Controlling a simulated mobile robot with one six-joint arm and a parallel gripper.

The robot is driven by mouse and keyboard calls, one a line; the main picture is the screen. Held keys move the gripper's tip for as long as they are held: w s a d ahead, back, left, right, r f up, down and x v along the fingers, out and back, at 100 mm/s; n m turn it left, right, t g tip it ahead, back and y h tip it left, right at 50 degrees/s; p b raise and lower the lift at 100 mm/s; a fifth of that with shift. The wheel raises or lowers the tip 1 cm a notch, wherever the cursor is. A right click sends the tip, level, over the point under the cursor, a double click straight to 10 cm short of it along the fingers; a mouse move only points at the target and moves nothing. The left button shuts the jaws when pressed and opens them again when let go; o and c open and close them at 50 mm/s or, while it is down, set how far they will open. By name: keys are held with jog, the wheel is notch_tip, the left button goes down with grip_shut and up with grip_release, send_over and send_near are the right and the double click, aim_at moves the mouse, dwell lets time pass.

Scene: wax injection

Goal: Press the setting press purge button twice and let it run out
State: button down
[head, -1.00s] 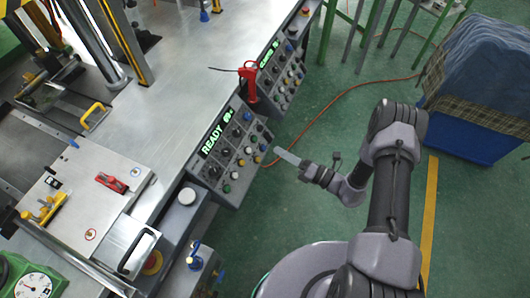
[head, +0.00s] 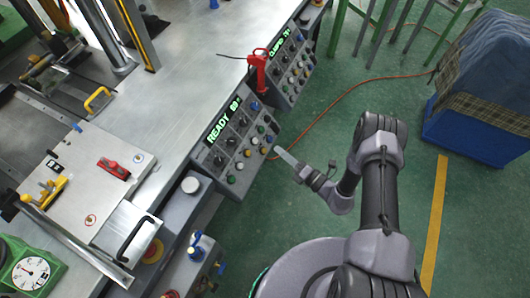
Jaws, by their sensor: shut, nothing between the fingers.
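The near control panel (head: 240,138) shows a green display (head: 222,120) reading "READY" and a number I cannot read surely. Several small knobs and coloured buttons sit below it. The far control panel (head: 290,68) has its own green display (head: 279,46), which seems to read "CLAMPED" with a figure. I cannot read the button labels, so I cannot tell which one is the purge button. My gripper (head: 281,152) is shut and empty, its pale thin tip pointing at the near panel's right edge. Whether it touches a button cannot be told.
A red-handled tool (head: 258,68) stands between the panels. A blue bin (head: 480,130) with draped cloth stands at right. An orange hose (head: 340,110) crosses the open green floor.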

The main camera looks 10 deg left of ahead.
aim_at(259, 143)
jog(key=shift+w+a+f+b, duration=0.25)
jog(key=shift+a+f+b, duration=0.3)
jog(key=shift+a, duration=0.1)
jog(key=shift+w+a+f+b, duration=0.25)
jog(key=shift+a+f+b, duration=0.15)
jog(key=shift+a+f, duration=0.2)
jog(key=shift+a, duration=0.1)
dwell(1.1)
jog(key=shift+w+a+f+b, duration=0.15)
jog(key=shift+a+f+b, duration=0.1)
jog(key=shift+b, duration=0.2)
jog(key=shift+a+f+b, duration=0.25)
jog(key=shift+a+b, duration=0.05)
jog(key=shift+b, duration=0.05)
dwell(0.4)
jog(key=shift+r, duration=0.1)
jog(key=shift+d+r+p, duration=0.45)
jog(key=shift+d, duration=0.15)
jog(key=d+r, duration=0.1)
jog(key=s+d+r+p, duration=0.1)
jog(key=d+r+p, duration=0.1)
jog(key=shift+s+d+r, duration=0.1)
jog(key=shift+s+d, duration=0.2)
dwell(0.3)
